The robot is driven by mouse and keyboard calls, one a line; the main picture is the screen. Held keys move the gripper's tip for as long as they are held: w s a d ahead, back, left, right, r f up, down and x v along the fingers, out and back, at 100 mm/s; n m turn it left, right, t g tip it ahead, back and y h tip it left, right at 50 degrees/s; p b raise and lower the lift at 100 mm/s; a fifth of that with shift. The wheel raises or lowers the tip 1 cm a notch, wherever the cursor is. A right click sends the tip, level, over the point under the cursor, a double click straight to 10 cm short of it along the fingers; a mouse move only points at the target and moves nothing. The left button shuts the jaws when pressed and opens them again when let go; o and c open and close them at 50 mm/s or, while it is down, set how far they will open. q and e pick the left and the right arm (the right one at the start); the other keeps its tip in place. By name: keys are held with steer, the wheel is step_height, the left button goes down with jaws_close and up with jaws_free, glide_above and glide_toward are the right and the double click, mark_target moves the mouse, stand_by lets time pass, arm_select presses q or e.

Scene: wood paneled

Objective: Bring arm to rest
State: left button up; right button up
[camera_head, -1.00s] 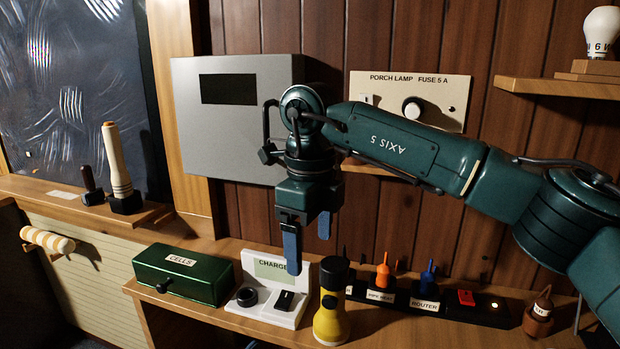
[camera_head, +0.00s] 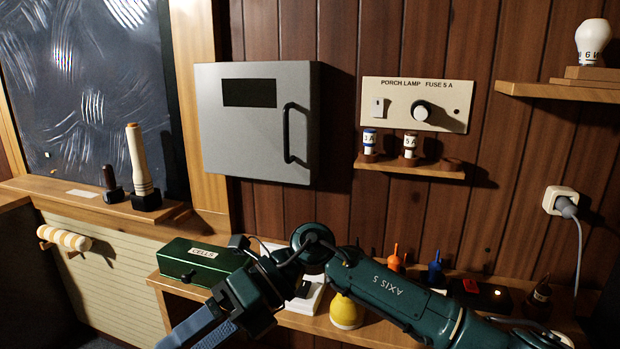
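My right arm comes in from the lower right, its green links low across the bench front. My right gripper (camera_head: 203,334) points down and left at the bottom of the view, in front of the green CELLS box (camera_head: 192,262). Its two blue fingers are apart with nothing seen between them; their tips run near or past the lower edge. My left gripper is not in view.
The arm partly hides the white charger (camera_head: 305,300), the yellow torch (camera_head: 346,312) and the bench (camera_head: 170,285). A grey wall cabinet (camera_head: 240,140), fuse panel (camera_head: 415,103) and small fuse shelf (camera_head: 430,171) are clear above. A plug and cord (camera_head: 566,207) hang at right.

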steer(key=w+d+f+m+t+y, duration=0.3)
steer(key=d+m+t, duration=0.2)
steer(key=m+t, duration=0.8)
steer(key=w+d+f+m+t+y, duration=0.35)
steer(key=m+t, duration=0.55)
steer(key=m, duration=0.8)
steer(key=s+d+f+m+t+h, duration=0.1)
steer(key=s+d+f+m+h, duration=0.3)
steer(key=d+f+m+h, duration=0.8)
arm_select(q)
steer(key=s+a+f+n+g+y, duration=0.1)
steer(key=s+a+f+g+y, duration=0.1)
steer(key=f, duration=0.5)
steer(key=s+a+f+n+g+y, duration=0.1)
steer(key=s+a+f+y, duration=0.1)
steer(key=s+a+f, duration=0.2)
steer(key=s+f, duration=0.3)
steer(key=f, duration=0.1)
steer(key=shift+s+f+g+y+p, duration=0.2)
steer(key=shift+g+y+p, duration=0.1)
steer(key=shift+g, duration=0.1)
arm_select(e)
steer(key=s+d+f+m+g+h, duration=0.2)
steer(key=s+d+f+g, duration=0.3)
steer(key=s+d+f, duration=0.3)
steer(key=s+f+m, duration=0.1)
steer(key=s+f, duration=0.2)
steer(key=f, duration=0.1)
steer(key=shift+s+f, duration=0.15)
steer(key=shift+f, duration=0.05)
